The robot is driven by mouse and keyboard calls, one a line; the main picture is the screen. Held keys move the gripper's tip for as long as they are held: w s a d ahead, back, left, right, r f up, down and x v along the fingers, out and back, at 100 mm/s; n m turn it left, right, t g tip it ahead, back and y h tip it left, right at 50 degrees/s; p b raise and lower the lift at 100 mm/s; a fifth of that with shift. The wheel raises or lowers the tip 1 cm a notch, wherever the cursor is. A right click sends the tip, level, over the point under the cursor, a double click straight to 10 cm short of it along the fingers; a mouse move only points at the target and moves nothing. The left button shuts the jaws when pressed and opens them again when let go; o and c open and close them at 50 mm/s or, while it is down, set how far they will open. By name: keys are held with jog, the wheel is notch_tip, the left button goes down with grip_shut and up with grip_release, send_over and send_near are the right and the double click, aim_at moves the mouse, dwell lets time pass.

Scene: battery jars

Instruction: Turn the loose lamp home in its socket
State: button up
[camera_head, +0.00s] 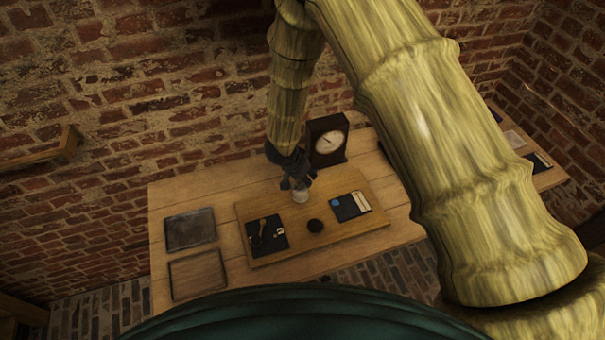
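My gripper (297,182) points down over the wooden board on the table. A small pale, rounded object (300,196) shows right below the fingers; it may be the lamp or a glass jar, too small to tell. The fingers seem to reach its top, but I cannot see whether they close on it. No socket can be made out under it.
The raised board (290,255) bears a dark mat (267,236) with small metal parts and another (350,206) with blue and cream pieces. A dial in a dark case (328,141) stands behind. Two shallow trays (190,229) (197,275) lie left. My arm hides the table's right part.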

jog(key=o, duration=1.2)
jog(key=shift+r, duration=0.1)
jog(key=v, duration=1.2)
jog(key=shift+a, duration=0.1)
